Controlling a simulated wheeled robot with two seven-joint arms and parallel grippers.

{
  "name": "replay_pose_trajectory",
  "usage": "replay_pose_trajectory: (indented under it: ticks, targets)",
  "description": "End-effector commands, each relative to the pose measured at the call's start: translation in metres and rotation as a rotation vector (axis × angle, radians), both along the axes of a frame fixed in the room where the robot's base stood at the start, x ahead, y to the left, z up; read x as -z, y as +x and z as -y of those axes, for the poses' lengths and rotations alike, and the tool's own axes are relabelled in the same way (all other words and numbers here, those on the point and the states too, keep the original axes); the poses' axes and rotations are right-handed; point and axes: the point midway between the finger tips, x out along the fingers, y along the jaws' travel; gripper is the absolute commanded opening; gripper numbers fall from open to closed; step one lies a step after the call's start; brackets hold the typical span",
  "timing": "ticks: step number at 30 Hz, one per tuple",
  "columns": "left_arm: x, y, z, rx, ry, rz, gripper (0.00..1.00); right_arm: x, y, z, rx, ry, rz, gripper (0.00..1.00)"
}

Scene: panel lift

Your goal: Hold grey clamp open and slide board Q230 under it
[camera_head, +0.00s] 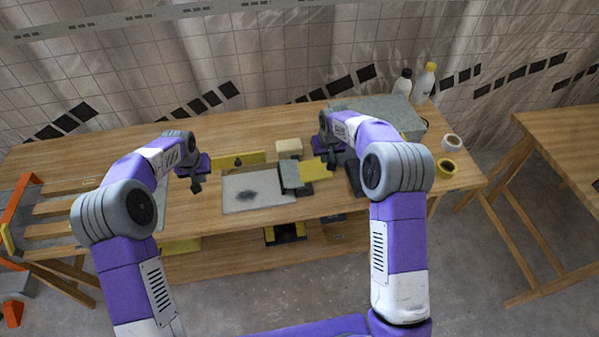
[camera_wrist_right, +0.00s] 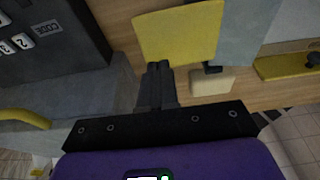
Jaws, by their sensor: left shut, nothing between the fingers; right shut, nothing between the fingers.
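A light grey board (camera_head: 240,192) with a dark smudge lies flat on the table, left of the grey clamp (camera_head: 291,176). I cannot read a label on it. The clamp is a grey plate with a yellow plate (camera_head: 318,173) at its right; both show in the right wrist view, the grey part (camera_wrist_right: 246,30) beside the yellow one (camera_wrist_right: 180,35). My left gripper (camera_head: 196,188) is shut and empty, left of the board. My right gripper (camera_head: 331,166) is shut and empty; in the right wrist view its fingertips (camera_wrist_right: 158,68) are by the yellow plate's edge. Contact is unclear.
A cream block (camera_head: 288,147) and a yellow bar (camera_head: 238,160) are behind the board and clamp. A grey box (camera_head: 385,112), two bottles (camera_head: 427,82) and tape rolls (camera_head: 446,168) are at the right. A slatted rack (camera_head: 62,208) stands left.

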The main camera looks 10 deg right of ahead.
Motion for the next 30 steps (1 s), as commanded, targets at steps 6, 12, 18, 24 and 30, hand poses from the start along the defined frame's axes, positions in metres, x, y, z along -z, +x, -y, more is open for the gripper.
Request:
replay_pose_trajectory:
  ticks: [6,12,18,24,30]
  targets:
    - [0.000,0.000,0.000,0.000,0.000,0.000,0.00,-0.014,0.000,0.000,0.000,0.001,0.002,0.00]
    - [0.000,0.000,0.000,0.000,0.000,0.000,0.00,-0.026,0.001,0.000,0.000,0.001,0.003,0.00]
    - [0.000,0.000,0.000,0.000,0.000,0.000,0.00,-0.038,0.001,0.000,0.000,0.001,0.003,0.00]
    - [0.000,0.000,0.000,0.000,0.000,0.000,0.00,-0.042,0.000,0.000,0.000,0.001,0.002,0.00]
    - [0.000,0.000,0.000,0.000,0.000,0.000,0.00,-0.042,0.000,0.000,0.000,0.001,0.002,0.00]
